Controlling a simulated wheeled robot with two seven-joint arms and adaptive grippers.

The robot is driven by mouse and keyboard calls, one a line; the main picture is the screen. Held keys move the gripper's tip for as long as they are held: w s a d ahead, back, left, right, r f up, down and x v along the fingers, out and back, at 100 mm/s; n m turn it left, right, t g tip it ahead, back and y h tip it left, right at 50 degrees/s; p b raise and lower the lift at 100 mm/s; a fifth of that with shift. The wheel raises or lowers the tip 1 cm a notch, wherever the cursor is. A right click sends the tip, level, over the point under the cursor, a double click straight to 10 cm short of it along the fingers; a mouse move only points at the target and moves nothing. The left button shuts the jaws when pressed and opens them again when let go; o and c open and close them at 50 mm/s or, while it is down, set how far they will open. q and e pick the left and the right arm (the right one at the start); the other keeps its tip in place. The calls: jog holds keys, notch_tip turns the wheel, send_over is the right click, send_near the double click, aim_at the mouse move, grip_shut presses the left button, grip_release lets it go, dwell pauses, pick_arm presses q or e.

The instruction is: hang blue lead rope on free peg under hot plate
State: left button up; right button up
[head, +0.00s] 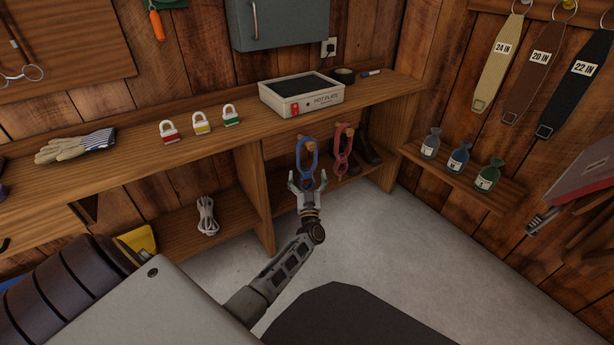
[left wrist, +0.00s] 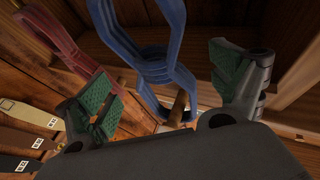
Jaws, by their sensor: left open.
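The blue lead rope (head: 307,158) is a wrapped bundle with loops, hanging below the shelf under the hot plate (head: 301,94). A wooden peg end (head: 310,145) shows at its upper loop, and the rope appears to hang on it. My left gripper (head: 307,181) is open, with its fingers on either side of the rope's lower loop. In the left wrist view the blue rope (left wrist: 160,72) passes between the open fingers (left wrist: 168,68), not visibly clamped. A wooden peg (left wrist: 178,108) shows near its loop there. My right gripper is not in view.
A red lead rope (head: 342,152) hangs on a peg (head: 349,132) just right of the blue one; it also shows in the left wrist view (left wrist: 55,35). A shelf divider (head: 254,195) stands to the left. Padlocks and gloves (head: 75,146) lie on the shelf above.

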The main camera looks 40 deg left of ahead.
pick_arm(q)
jog(key=v, duration=1.1)
jog(key=shift+s+f, duration=0.15)
jog(key=shift+s, duration=0.15)
jog(key=shift+w+d, duration=0.1)
jog(key=shift+d, duration=0.1)
jog(key=w+d+m+t+h, duration=0.1)
jog(key=w+d+m+h, duration=0.2)
jog(key=d+m+h, duration=0.6)
jog(key=s+d+f+m+g+h, duration=0.1)
jog(key=s+d+f+g+h, duration=0.1)
jog(key=s+d+g+h, duration=0.45)
jog(key=s+g+y+p, duration=0.1)
jog(key=s+g, duration=0.7)
jog(key=s, duration=1.3)
jog(key=shift+a+g, duration=0.3)
jog(key=shift+g, duration=0.05)
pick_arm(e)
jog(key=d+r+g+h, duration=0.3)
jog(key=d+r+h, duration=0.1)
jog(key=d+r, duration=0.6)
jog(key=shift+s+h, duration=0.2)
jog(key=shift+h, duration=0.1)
pick_arm(q)
jog(key=shift+f+y, duration=0.1)
jog(key=shift+y, duration=0.15)
